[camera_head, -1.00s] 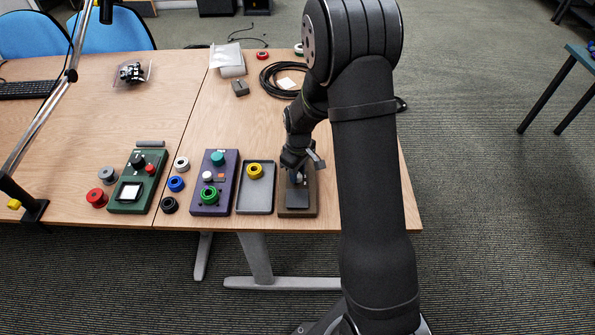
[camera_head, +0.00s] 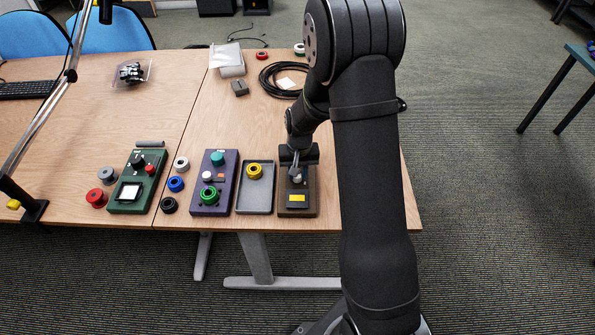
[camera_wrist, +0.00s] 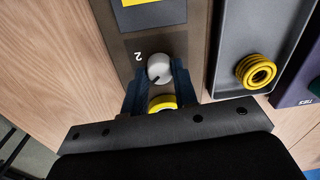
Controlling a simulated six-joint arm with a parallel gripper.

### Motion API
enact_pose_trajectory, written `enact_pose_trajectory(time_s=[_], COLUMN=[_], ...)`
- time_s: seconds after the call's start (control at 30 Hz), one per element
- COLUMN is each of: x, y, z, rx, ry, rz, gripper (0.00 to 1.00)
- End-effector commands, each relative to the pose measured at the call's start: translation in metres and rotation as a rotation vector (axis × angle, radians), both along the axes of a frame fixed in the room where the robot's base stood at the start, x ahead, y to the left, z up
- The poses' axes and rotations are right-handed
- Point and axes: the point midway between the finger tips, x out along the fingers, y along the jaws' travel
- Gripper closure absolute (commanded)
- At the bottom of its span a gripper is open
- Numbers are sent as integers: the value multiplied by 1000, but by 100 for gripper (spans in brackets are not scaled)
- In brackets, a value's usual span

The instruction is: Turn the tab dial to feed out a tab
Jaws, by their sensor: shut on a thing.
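The tab dial (camera_wrist: 159,67) is a light grey knob with a dark pointer mark, on a brown box (camera_wrist: 195,30) with a "2" printed beside it. My gripper (camera_wrist: 159,76) is shut on the dial, one dark finger on each side. In the head view my gripper (camera_head: 297,174) comes down over the box (camera_head: 311,203) at the table's front right. A yellow tab (camera_head: 297,198) shows on the box's dark plate, and it is partly in the wrist view (camera_wrist: 138,2). A yellow ring (camera_wrist: 162,102) sits between the fingers, closer to the palm.
A grey tray (camera_head: 254,205) with a yellow spool (camera_head: 255,171) stands just left of the box. Left of it are a purple device (camera_head: 225,194), several loose spools and a green device (camera_head: 143,190). A coiled black cable (camera_head: 268,77) lies behind. The table edge is close in front.

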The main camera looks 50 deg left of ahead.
Motion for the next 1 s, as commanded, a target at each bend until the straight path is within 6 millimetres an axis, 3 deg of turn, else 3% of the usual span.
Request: enact_pose_trajectory(time_s=[0.4,0.93,0.97,1.0], x=[0,0,0,0], y=[-1,-1,-1,-1], z=[0,0,0,0], rx=[-1,-1,-1,-1], ry=[1,1,1,1], rz=[-171,-190,-190,-190], gripper=[96,96,68,60])
